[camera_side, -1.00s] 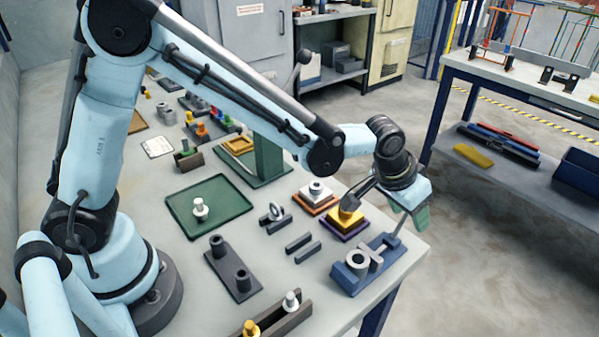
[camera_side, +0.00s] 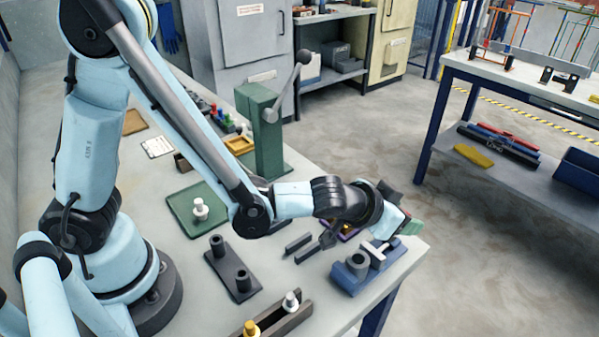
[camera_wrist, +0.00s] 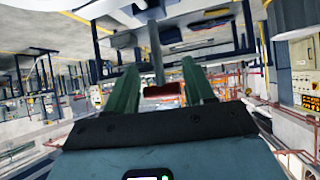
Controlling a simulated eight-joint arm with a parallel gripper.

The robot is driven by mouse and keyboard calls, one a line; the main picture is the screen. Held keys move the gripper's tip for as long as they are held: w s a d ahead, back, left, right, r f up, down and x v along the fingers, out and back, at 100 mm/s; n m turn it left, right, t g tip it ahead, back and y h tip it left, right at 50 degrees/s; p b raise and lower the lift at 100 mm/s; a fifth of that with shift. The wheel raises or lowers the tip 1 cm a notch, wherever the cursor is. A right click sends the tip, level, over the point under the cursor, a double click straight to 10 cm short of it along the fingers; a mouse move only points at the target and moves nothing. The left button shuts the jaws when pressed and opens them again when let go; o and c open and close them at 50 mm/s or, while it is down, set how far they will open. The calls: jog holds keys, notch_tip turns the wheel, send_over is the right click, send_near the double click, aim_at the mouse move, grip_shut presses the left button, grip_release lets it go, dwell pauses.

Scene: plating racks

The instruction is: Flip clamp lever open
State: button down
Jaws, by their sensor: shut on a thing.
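The blue clamp base (camera_side: 350,280), with a grey cylinder (camera_side: 357,264) on it, stands at the front right corner of the table in the side view. My gripper (camera_side: 410,228) is low over the clamp's far right end, tilted toward the right. In the wrist view my green fingers (camera_wrist: 162,82) stand on either side of the lever's dark red grip, shut on it. The lever's metal rod (camera_wrist: 156,55) runs away from between them. In the side view my wrist and fingers hide most of the lever.
A tall green press (camera_side: 262,140) with a ball-ended handle stands behind my arm. A green tray (camera_side: 190,222), a dark plate with two posts (camera_side: 232,268) and dark bars (camera_side: 299,243) lie left of the clamp. Open floor lies right of the table edge.

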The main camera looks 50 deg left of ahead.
jog(key=shift+a, duration=0.2)
jog(key=c, duration=0.5)
grip_release()
jog(key=shift+d, duration=0.1)
jog(key=v, duration=1.2)
jog(key=shift+s, duration=0.1)
jog(key=s+a+n+g+y, duration=0.1)
jog(key=s+a, duration=0.1)
jog(key=a, duration=0.6)
jog(key=s+a+r+n+g+y, duration=0.1)
jog(key=s+a+g, duration=0.1)
jog(key=a, duration=0.7)
jog(key=shift+a+g, duration=0.3)
